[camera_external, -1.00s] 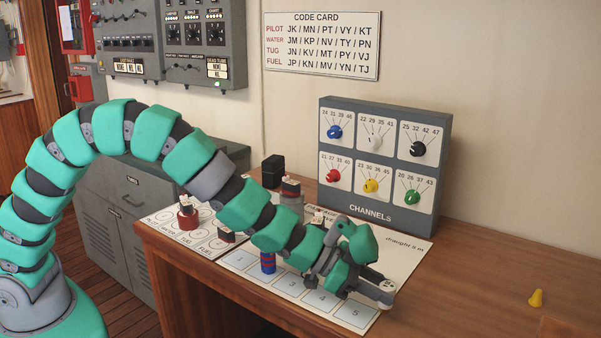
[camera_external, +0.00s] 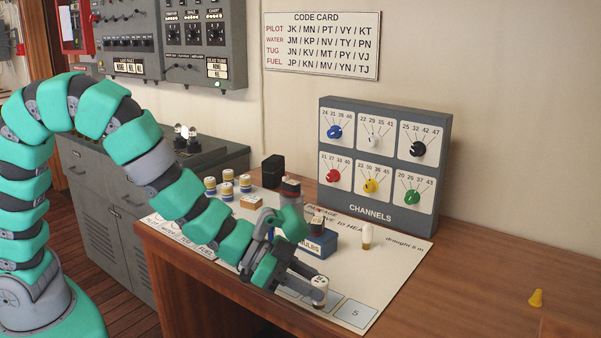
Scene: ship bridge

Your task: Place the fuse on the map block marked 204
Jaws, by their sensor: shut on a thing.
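My gripper (camera_external: 316,288) is shut on a small pale cylinder (camera_external: 320,283) with dark marks on its top, low over the right part of the numbered sheet. I cannot tell for sure that this is the fuse. I also cannot tell whether its base touches the sheet. The sheet has numbered squares; square 5 (camera_external: 356,313) is bare, just right of my gripper, and my arm covers several of the others. No mark 204 can be read in this view.
Several banded cylinders (camera_external: 228,176) stand at the desk's back left. A blue box (camera_external: 318,243) marked BULBS and a white bulb (camera_external: 367,237) stand behind my gripper. The grey channels panel (camera_external: 379,211) rises behind.

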